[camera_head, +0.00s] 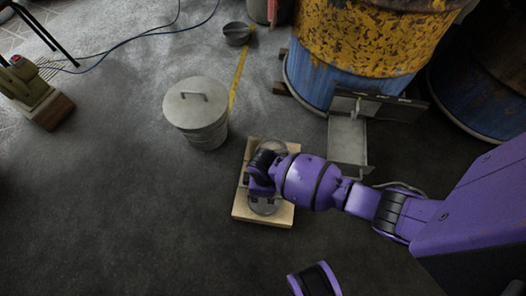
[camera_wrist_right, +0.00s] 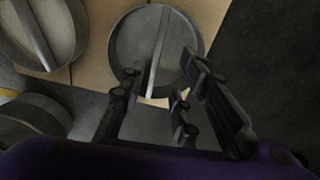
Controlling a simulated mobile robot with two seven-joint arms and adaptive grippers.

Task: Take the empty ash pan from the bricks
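Two round grey metal pans, each with a bar across the top, rest on the pale tan bricks (camera_head: 241,213). The nearer pan (camera_head: 265,206) is partly under my right gripper (camera_head: 262,186), and it looks empty. The farther pan (camera_head: 272,147) is partly hidden by my arm. In the right wrist view, the pan (camera_wrist_right: 130,45) lies ahead of my right gripper (camera_wrist_right: 160,78). Its spread fingers are on either side of the bar, with gaps visible; I see no grip. The other pan (camera_wrist_right: 25,30) is at the left. My left gripper is not in view.
A lidded grey bin (camera_head: 197,115) stands left of the bricks. A yellow-and-blue barrel (camera_head: 365,40) stands behind, with an open metal tray (camera_head: 348,140) in front of it. A small dark bowl (camera_head: 236,33) lies farther back.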

